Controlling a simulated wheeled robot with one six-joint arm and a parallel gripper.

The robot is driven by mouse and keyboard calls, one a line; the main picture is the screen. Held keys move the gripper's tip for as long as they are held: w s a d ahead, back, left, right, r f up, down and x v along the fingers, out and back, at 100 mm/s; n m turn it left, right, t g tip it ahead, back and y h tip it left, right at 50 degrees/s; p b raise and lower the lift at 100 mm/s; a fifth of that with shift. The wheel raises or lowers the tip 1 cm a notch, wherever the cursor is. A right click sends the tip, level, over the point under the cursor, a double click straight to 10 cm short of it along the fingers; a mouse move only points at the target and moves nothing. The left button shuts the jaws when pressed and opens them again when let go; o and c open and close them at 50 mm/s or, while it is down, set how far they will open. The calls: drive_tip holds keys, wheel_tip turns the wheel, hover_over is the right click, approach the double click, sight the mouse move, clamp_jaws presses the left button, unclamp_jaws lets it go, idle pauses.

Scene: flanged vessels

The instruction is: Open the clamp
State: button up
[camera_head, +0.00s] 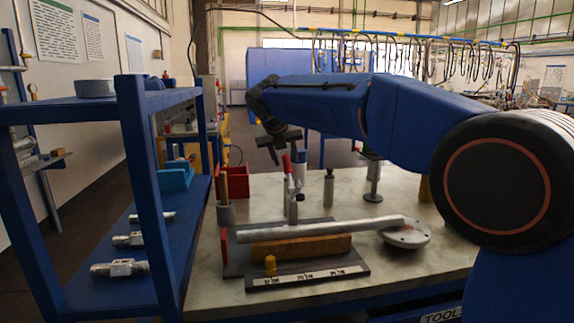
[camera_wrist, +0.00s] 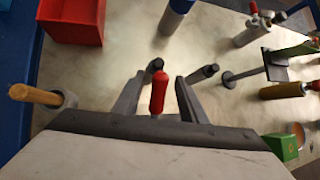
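The clamp (camera_head: 292,205) stands upright at the back of the dark base plate on the table. Its red handle (camera_head: 287,164) points upward; the handle (camera_wrist: 158,92) also shows in the wrist view. My gripper (camera_head: 279,140) is above the clamp at the end of my blue arm, pointing down. In the wrist view my gripper (camera_wrist: 158,97) is open, with the red handle between its fingers in the picture. I cannot tell whether the fingers touch the handle. Most of the clamp's lower body is hidden in the wrist view.
A metal pipe (camera_head: 320,229) lies over a wooden block (camera_head: 302,247) on the base plate, its right end over a round flange (camera_head: 405,236). A red bin (camera_head: 235,183) and metal posts (camera_head: 329,188) stand behind. A blue shelf (camera_head: 142,180) is left.

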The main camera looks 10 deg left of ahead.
drive_tip(key=v, duration=1.2)
